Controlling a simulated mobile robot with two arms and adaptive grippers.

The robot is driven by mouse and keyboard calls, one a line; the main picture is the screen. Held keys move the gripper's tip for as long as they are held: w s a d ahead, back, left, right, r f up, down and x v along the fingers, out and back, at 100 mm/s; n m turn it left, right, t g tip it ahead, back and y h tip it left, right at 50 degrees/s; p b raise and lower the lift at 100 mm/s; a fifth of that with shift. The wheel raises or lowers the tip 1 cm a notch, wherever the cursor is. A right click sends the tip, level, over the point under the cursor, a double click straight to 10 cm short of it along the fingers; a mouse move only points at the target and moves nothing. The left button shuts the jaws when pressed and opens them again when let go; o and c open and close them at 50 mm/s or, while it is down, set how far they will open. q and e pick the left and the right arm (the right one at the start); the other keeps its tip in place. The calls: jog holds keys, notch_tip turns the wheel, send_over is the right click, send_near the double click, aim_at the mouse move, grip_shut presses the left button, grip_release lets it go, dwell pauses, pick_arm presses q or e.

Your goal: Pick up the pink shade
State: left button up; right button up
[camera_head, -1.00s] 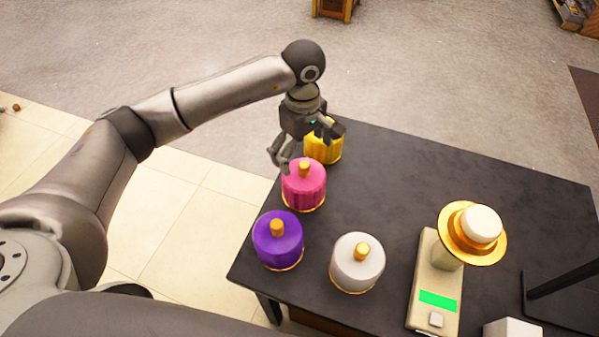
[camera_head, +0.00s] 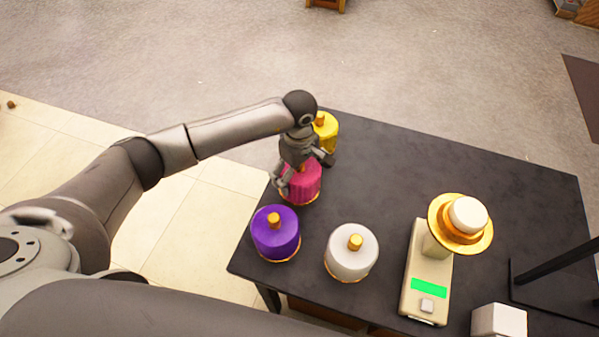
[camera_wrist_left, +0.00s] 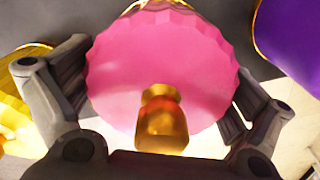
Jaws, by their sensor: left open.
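The pink shade (camera_head: 304,186) stands on the dark table near its left edge, a ribbed drum with a gold knob on top. My left gripper (camera_head: 303,180) is over it, pointing down, and covers part of its top. In the left wrist view the pink shade (camera_wrist_left: 165,80) fills the middle, with its gold knob (camera_wrist_left: 162,122) towards me. The fingers of my left gripper (camera_wrist_left: 158,92) are open, one on each side of the shade. Whether they touch it I cannot tell. My right gripper is not in view.
A yellow shade (camera_head: 327,133) stands close behind the gripper, a purple shade (camera_head: 275,236) in front, and a white shade (camera_head: 349,256) to the right of that. A beige device with a green display (camera_head: 428,288) carries a gold and white piece (camera_head: 462,222). The dark table (camera_head: 450,160) is clear at the back right.

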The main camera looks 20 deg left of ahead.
pick_arm(q)
jog(key=c, duration=0.8)
jog(key=shift+r, duration=0.1)
